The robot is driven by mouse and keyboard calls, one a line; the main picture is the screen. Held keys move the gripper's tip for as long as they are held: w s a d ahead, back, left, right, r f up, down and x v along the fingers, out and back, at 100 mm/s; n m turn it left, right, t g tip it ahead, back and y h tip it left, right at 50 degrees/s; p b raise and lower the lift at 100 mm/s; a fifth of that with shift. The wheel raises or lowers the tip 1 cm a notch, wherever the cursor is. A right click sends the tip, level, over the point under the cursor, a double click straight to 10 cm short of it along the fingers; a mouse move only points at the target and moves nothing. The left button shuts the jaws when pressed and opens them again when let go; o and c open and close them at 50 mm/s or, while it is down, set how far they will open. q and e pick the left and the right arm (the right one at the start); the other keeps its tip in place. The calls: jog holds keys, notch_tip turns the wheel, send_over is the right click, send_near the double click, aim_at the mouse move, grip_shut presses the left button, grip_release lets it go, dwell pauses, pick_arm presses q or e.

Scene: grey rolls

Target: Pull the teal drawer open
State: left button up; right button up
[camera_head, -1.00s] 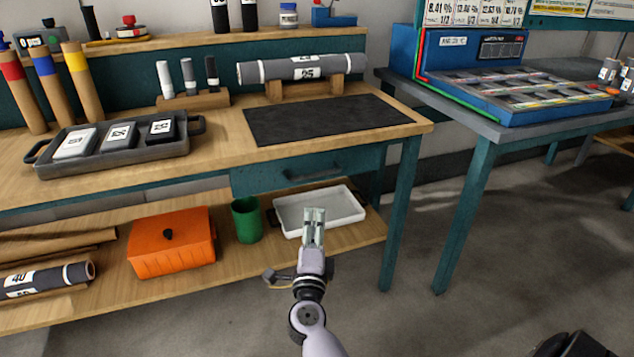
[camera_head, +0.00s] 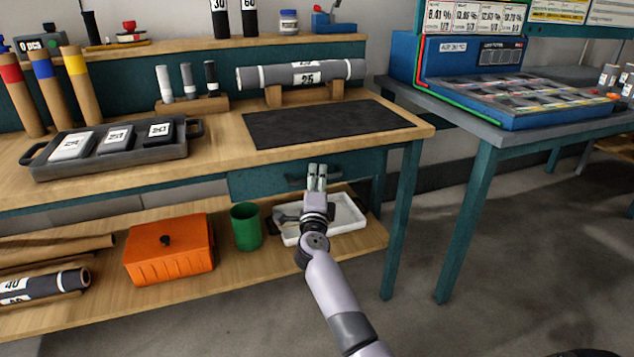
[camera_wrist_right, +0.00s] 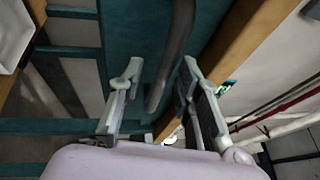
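The teal drawer (camera_head: 258,182) sits under the right part of the wooden workbench top, its front looking flush with the bench. Its dark bar handle (camera_wrist_right: 176,50) runs down through the middle of the right wrist view; in the head view it is partly hidden behind my gripper. My right gripper (camera_head: 317,170) is in front of the drawer at handle height. In the wrist view the right gripper (camera_wrist_right: 160,78) has its two fingers apart, one on each side of the handle, with visible gaps. I cannot tell how deep the handle lies between them. My left gripper is not in view.
Below the drawer, a shelf holds a white tray (camera_head: 347,222), a green cup (camera_head: 246,228) and an orange box (camera_head: 168,252). A black mat (camera_head: 320,124) and a grey roll (camera_head: 300,74) are on top. A teal bench leg (camera_head: 402,220) stands to the right.

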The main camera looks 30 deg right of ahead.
dwell(0.3)
grip_shut()
dwell(0.7)
